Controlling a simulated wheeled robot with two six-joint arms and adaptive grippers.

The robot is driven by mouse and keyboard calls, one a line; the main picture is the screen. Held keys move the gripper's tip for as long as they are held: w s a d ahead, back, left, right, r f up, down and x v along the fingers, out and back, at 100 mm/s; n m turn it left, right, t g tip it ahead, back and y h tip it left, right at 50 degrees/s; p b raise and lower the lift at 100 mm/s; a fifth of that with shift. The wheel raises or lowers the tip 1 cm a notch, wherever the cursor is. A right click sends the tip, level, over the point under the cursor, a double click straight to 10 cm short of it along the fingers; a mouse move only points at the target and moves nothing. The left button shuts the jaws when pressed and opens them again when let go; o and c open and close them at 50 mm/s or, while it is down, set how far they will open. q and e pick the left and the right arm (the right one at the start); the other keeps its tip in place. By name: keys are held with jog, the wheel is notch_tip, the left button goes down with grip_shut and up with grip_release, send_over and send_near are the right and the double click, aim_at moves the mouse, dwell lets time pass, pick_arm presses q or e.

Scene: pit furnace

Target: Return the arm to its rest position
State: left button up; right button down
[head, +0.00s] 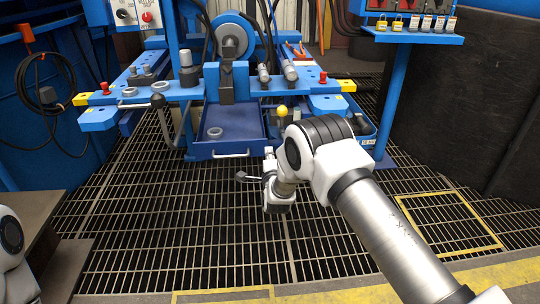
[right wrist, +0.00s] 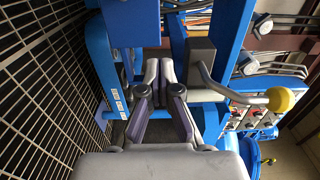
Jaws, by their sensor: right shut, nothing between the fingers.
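My right arm comes in from the lower right in the head view, bent at a white and black joint. My right gripper (head: 246,177) is small and partly hidden by its own wrist, over the floor grating in front of the blue machine (head: 227,144). In the right wrist view the fingers of my right gripper (right wrist: 158,72) are together with nothing between them. A lever with a yellow ball knob (head: 283,110) stands near the arm; the yellow knob also shows in the right wrist view (right wrist: 278,100). Only a white joint of my left arm shows at the left edge.
A blue tray (head: 233,124) sits low on the machine. A blue shelf with several yellow padlocks (head: 413,37) stands at the right on a post. A dark round tank (head: 480,100) is behind it. Grating (head: 200,230) in front is open, with a yellow floor outline (head: 449,225).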

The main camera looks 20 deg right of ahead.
jog(key=s+f+n+g+y+p, duration=0.1)
jog(key=s+f+n+g+p, duration=0.45)
jog(key=s, duration=0.95)
jog(key=s+f+n+g+y, duration=0.1)
jog(key=s+f+g+y, duration=0.15)
jog(key=s+f, duration=0.95)
jog(key=s+a+r+n+g+y, duration=0.15)
jog(key=s+n+g, duration=0.4)
jog(key=s, duration=0.75)
jog(key=s+a+n+g, duration=0.2)
jog(key=s+n+g, duration=0.2)
jog(key=s+n, duration=0.55)
pick_arm(q)
notch_tip(320, 180, up, 45)
jog(key=p, duration=3.8)
jog(key=shift+w, duration=0.35)
pick_arm(e)
notch_tip(320, 180, up, 38)
jog(key=s, duration=0.2)
jog(key=shift+s+a+m, duration=0.2)
jog(key=shift+s+m, duration=0.15)
pick_arm(q)
jog(key=shift+o, duration=0.2)
jog(key=shift+d, duration=0.15)
pick_arm(e)
jog(key=shift+r, duration=0.1)
